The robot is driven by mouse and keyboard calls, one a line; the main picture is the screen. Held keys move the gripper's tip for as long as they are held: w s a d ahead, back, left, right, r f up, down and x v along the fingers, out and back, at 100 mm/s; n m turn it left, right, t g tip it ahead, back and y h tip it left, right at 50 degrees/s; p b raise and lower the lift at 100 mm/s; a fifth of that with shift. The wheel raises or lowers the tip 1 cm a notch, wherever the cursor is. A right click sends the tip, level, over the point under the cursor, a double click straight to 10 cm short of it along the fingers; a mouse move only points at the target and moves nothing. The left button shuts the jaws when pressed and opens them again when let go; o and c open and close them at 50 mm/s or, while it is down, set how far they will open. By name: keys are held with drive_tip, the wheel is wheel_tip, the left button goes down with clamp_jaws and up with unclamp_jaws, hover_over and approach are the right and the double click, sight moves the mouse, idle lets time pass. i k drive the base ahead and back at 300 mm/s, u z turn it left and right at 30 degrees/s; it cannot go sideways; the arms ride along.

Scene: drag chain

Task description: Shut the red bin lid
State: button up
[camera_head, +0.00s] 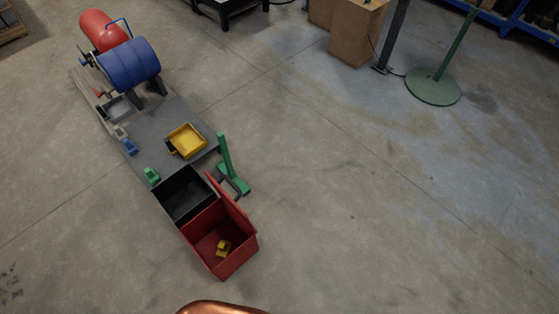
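The red bin (240,262) stands on the floor at the lower middle, with its top open. Its red lid (231,203) is raised, standing up along the bin's upper right side. A small yellow object (223,248) lies inside the bin. My gripper is not in view. A rounded copper-coloured shape shows at the bottom edge, and I cannot tell what it is.
A black open bin (184,195) adjoins the red bin. A green post (225,155) stands near the lid.

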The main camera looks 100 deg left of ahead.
sight(236, 199)
drive_tip(key=u, duration=2.6)
drive_tip(key=i, duration=2.1)
drive_tip(key=u, duration=3.3)
